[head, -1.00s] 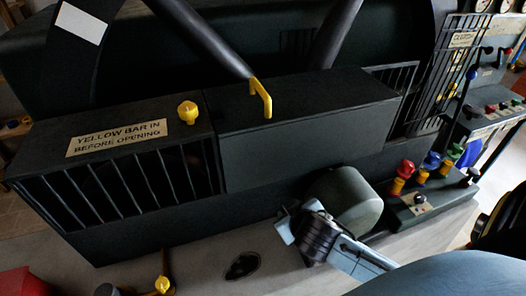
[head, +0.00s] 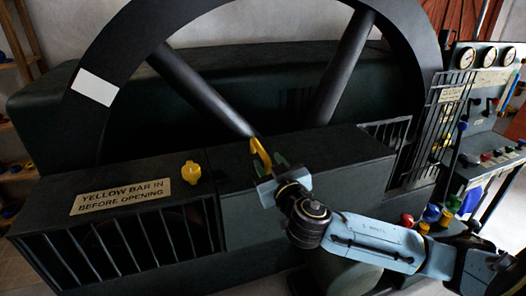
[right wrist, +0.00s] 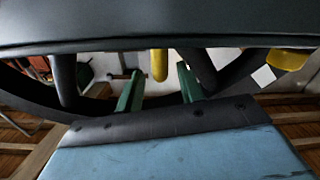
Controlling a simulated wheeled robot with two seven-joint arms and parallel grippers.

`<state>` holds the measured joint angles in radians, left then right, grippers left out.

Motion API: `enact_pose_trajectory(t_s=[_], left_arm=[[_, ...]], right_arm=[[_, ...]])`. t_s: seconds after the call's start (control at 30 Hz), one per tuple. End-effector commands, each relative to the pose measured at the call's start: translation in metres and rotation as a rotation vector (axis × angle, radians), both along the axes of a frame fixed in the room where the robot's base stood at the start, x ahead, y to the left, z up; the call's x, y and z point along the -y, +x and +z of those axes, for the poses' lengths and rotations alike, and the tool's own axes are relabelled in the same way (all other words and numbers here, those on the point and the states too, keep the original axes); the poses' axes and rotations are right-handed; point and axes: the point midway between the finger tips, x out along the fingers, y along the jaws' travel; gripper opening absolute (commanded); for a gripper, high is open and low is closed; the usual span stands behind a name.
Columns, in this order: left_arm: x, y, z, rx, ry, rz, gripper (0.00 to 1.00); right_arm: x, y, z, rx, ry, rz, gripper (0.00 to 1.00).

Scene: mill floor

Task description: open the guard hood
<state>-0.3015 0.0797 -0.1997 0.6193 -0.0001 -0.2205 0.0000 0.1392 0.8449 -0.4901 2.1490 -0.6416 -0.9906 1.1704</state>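The guard hood (head: 320,165) is a dark box, closed, in front of the big spoked wheel in the head view. A yellow handle (head: 260,156) stands on its top. My right gripper (head: 276,162) is at this handle, its green fingers partly hidden by the wrist. In the right wrist view the fingers (right wrist: 158,70) are apart, with the yellow handle (right wrist: 159,64) showing between their tips; contact cannot be told. A yellow knob (head: 190,172) sits on the barred casing left of the hood, beside a sign (head: 122,194) reading "YELLOW BAR IN BEFORE OPENING". My left gripper is not in view.
The large dark wheel (head: 205,92) rises behind the hood. A barred guard (head: 440,125) and a panel with gauges (head: 487,58) and levers stand at the right. Coloured knobs (head: 431,213) sit below, near my right arm.

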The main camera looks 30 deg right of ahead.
Motion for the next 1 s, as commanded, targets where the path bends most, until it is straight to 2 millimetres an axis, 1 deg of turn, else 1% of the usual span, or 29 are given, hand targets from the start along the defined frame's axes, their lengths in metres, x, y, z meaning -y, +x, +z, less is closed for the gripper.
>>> enact_pose_trajectory(t_s=[0.03,0.1,0.3,0.43,0.7,1.0], left_arm=[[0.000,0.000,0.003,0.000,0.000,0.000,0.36],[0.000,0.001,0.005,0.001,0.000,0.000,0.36],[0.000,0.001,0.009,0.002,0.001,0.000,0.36],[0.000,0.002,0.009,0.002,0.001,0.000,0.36],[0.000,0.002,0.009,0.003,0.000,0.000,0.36],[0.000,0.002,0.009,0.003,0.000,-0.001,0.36]], right_arm=[[0.002,0.010,0.002,0.001,-0.001,-0.002,0.38],[0.005,0.021,0.002,0.001,-0.001,-0.002,0.38],[0.009,0.041,0.000,-0.001,-0.001,0.000,0.38],[0.011,0.047,0.000,-0.001,0.000,0.000,0.38],[0.011,0.047,-0.001,-0.002,0.000,0.001,0.38],[0.011,0.047,-0.001,-0.001,0.000,0.001,0.00]])
